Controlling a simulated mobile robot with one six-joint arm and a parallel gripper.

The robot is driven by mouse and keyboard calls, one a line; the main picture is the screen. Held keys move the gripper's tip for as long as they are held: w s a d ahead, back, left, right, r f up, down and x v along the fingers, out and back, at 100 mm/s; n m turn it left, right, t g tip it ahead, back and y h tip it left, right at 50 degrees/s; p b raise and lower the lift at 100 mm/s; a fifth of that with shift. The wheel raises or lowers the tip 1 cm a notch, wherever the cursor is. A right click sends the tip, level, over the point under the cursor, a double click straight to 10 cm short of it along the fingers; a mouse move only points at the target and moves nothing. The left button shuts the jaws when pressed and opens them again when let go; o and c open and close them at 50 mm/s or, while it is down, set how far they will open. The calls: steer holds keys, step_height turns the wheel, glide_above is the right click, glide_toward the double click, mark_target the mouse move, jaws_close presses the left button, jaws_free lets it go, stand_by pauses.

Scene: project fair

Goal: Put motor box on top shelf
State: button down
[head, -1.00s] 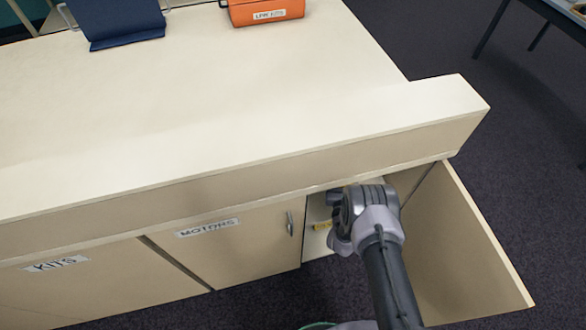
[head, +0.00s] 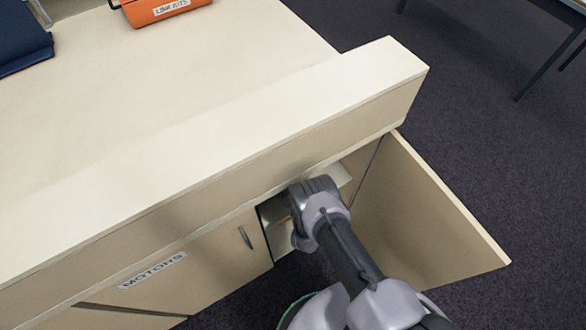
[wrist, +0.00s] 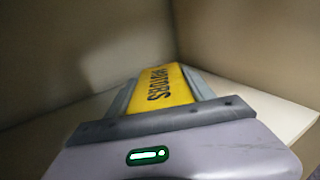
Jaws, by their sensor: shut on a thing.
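The motor box (wrist: 165,88), with a yellow face lettered MOTORS, shows in the wrist view between the two grey fingers of my gripper (wrist: 160,78). My gripper is shut on it, inside the open cabinet. A pale shelf board (wrist: 285,110) shows behind and to the right of the box; I cannot tell whether the box touches it. In the head view my wrist (head: 312,195) reaches into the cabinet opening below the counter edge. The fingers and the box are hidden there.
The open cabinet door (head: 420,215) stands right of my arm. A closed door labelled MOTORS (head: 190,270) is to the left. The counter (head: 190,110) overhangs the opening and carries an orange box (head: 160,8) and a dark blue box (head: 20,40). Carpet is clear beyond the door.

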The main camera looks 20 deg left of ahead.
steer(key=shift+s, duration=0.1)
steer(key=shift+f, duration=0.15)
steer(key=shift+c, duration=1.8)
jaws_free()
steer(key=shift+s+d+r, duration=0.1)
steer(key=shift+r, duration=0.25)
steer(key=p+v, duration=0.3)
steer(key=v, duration=0.8)
steer(key=shift+s+f, duration=0.15)
steer(key=shift+s, duration=0.15)
steer(key=shift+d, duration=0.15)
